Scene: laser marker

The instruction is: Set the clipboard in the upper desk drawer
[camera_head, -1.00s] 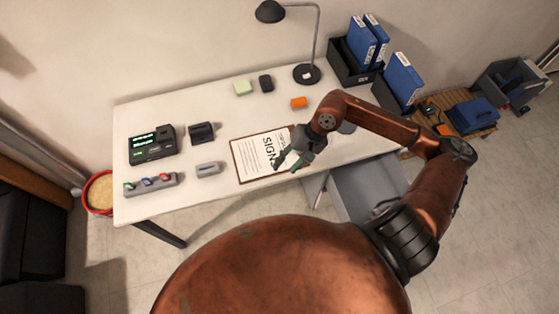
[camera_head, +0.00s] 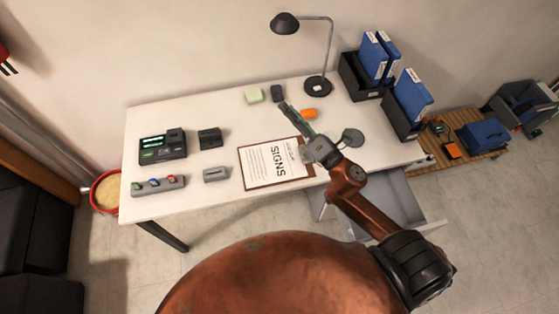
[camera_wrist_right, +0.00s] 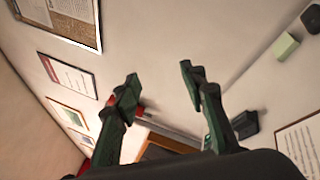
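The clipboard (camera_head: 252,182), brown with a white "SIGNS" sheet, lies flat on the desk. Its edge also shows at the right of the right wrist view (camera_wrist_right: 303,140). My right gripper (camera_head: 287,108) is raised over the desk beyond the clipboard's right end, pointing toward the back wall. In the right wrist view its two fingers (camera_wrist_right: 160,78) are apart with nothing between them. An open grey drawer (camera_head: 405,203) juts out under the desk's right side, partly hidden by my right arm. I cannot tell whether other drawers lie below it. My left gripper is not in view.
On the desk (camera_head: 225,105) stand a lamp (camera_head: 318,86), a dark device with green displays (camera_head: 162,147), a grey block (camera_head: 215,174) and an orange item (camera_head: 309,113). Blue binders (camera_head: 412,94) in black holders stand at the right. A red-rimmed bin (camera_head: 105,191) is at the left.

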